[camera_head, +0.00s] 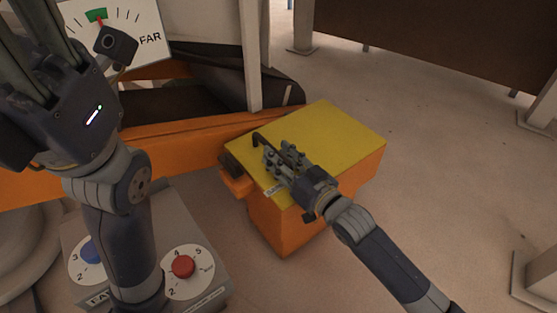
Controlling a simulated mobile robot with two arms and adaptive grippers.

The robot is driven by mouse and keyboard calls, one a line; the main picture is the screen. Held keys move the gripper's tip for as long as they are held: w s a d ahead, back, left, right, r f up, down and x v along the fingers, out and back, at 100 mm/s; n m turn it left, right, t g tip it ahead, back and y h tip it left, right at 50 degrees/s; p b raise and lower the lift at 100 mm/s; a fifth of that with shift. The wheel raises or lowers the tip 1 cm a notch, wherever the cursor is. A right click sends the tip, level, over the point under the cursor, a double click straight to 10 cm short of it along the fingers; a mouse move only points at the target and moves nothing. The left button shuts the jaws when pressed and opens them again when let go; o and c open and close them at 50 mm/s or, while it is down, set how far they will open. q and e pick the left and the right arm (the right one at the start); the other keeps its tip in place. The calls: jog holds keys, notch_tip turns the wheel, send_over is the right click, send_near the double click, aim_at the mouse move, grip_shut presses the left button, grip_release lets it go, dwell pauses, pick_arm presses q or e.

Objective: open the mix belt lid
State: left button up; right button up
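A flat yellow lid (335,135) lies shut on top of an orange box (283,228) in the middle of the view. A thin dark hooked handle (259,137) stands at its left edge, and a small label (274,190) is at its near-left corner. My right gripper (276,153) is over the lid's left part, with its fingers pointing at the handle. The fingers look spread, but whether they touch the handle is hidden. My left gripper (32,32) is raised at the upper left, away from the lid. Its fingertips are cut off by the frame.
A grey control box with a red knob (183,267) and a blue knob (92,250) is at the lower left. A dark belt (205,82) with an orange side runs behind the lid. A gauge (140,20) stands at the top left.

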jog(key=shift+w+a, duration=0.2)
jog(key=shift+w, duration=0.15)
jog(key=shift+c, duration=0.3)
grip_shut()
jog(key=shift+r, duration=0.1)
